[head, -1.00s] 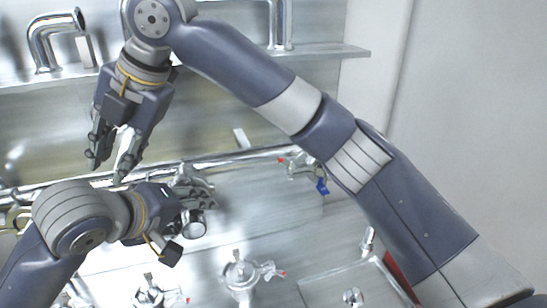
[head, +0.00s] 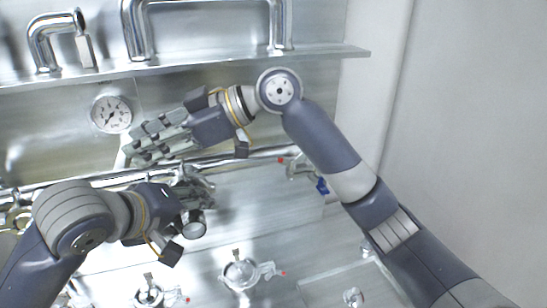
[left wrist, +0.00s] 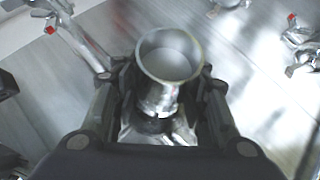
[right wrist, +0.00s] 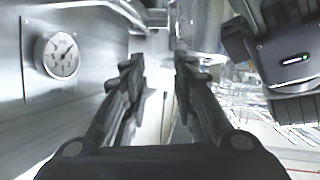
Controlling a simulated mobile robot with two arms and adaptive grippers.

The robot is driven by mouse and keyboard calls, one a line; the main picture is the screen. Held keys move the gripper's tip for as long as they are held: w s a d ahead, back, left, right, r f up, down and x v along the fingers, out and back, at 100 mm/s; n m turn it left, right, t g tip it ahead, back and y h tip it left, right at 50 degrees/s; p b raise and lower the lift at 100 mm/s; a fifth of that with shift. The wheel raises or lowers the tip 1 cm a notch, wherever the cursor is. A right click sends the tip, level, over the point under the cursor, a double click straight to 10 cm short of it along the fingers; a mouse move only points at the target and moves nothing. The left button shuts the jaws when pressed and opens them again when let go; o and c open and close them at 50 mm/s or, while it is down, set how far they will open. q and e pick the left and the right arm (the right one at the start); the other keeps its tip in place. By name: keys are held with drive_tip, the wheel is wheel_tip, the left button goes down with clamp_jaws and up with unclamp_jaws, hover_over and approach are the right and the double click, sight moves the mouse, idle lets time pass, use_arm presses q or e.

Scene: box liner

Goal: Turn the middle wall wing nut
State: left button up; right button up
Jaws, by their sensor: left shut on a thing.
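A metal fitting with an open, cup-like round end (left wrist: 168,62) stands between the fingers of my left gripper (head: 203,190), which is shut on it at the middle of the wall pipe. The round end also shows in the head view (head: 193,226). The fingers hide much of this fitting, and I cannot make out its wing nut. My right gripper (head: 131,150) is above and left of the left one, in front of the wall. In the right wrist view, its fingers (right wrist: 158,68) are apart with nothing between them.
A wall fitting with red tips and a blue part (head: 300,170) is to the right on the pipe. A round gauge (head: 111,114) is left of my right gripper. A metal shelf (head: 330,52) with bent pipes is above. Bench fittings (head: 240,272) stand below.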

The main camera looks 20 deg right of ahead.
drive_tip(key=s+d+f+m+t, duration=0.2)
drive_tip(key=d+m+t, duration=0.3)
drive_tip(key=d+m, duration=0.5)
drive_tip(key=s+d+f+m+t, duration=0.1)
drive_tip(key=s+d+m+t, duration=0.2)
drive_tip(key=d+m, duration=0.7)
drive_tip(key=shift+s+f+m+t, duration=0.3)
drive_tip(key=shift+m+t, duration=0.6)
drive_tip(key=shift+m, duration=2.4)
drive_tip(key=shift+w, duration=0.1)
